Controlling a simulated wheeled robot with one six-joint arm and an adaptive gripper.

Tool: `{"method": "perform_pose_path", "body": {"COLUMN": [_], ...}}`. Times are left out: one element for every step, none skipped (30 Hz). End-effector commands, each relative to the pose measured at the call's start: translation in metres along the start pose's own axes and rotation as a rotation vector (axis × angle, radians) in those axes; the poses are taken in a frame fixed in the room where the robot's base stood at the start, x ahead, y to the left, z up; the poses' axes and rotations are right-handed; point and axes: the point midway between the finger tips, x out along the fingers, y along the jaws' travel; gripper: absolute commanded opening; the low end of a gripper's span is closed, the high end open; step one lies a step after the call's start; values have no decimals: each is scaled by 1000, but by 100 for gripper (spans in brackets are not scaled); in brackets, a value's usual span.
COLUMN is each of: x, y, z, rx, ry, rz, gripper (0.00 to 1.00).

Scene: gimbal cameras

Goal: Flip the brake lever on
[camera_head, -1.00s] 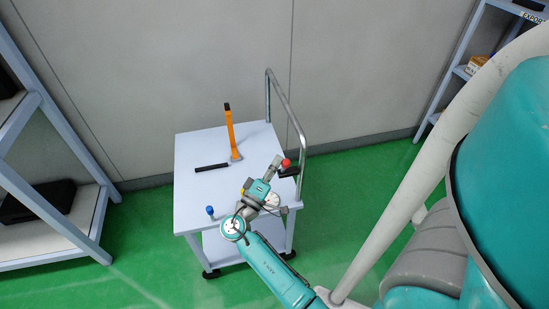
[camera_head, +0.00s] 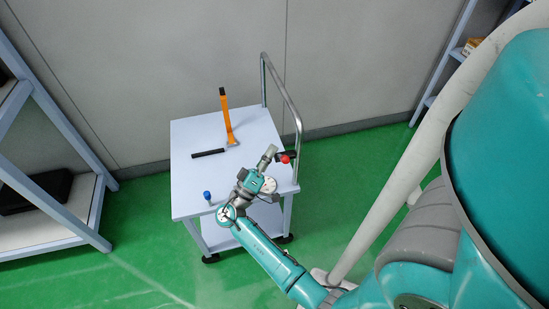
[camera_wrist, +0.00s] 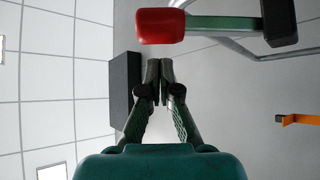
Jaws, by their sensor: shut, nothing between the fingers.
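The lever has a red end (camera_head: 284,158) and sits at the right side of the trolley top, near the rail. In the wrist view its red end (camera_wrist: 160,25) joins a green-grey bar that runs right to a black block (camera_wrist: 278,22). My gripper (camera_head: 271,150) is just left of the red end in the head view. In the wrist view my fingertips (camera_wrist: 160,68) are together and empty, a little below the red end in the picture. I cannot tell whether they touch it. The lever's mount is partly hidden in the head view.
The white trolley (camera_head: 195,185) has a metal rail (camera_head: 283,95) at its right. An orange handle (camera_head: 227,118), a black bar (camera_head: 208,153) and a blue knob (camera_head: 207,195) are on its top. Shelves (camera_head: 45,195) stand at the left. Green floor surrounds the trolley.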

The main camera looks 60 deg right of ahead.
Motion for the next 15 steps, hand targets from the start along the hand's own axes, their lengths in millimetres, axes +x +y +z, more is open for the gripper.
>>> {"method": "perform_pose_path", "body": {"x": [5, 7, -2, -10, -17, -26, -32, -38, -46, -52, -57, -64, -69, -73, -78], "y": [0, 0, -1, -2, -2, -2, -2, -2, -2, -3, -3, -3, -3, -3, -4], "z": [-10, -16, -16, -16, -16, -16, -16, -16, -16, -16, -16, -16, -15, -15, -15], "rx": [5, 6, 1, 0, 1, 1, 1, 1, 1, 1, 2, 1, 1, 1, 1], "ry": [0, 0, 4, 5, 6, 6, 5, 5, 5, 5, 4, 5, 4, 4, 4], "rz": [1, 1, -4, -5, -5, -5, -4, -4, -4, -4, -4, -4, -3, -3, -3], "gripper": [0, 0, 0, 0, 0, 0, 0, 0, 0, 0, 0, 0, 0, 0, 0]}}
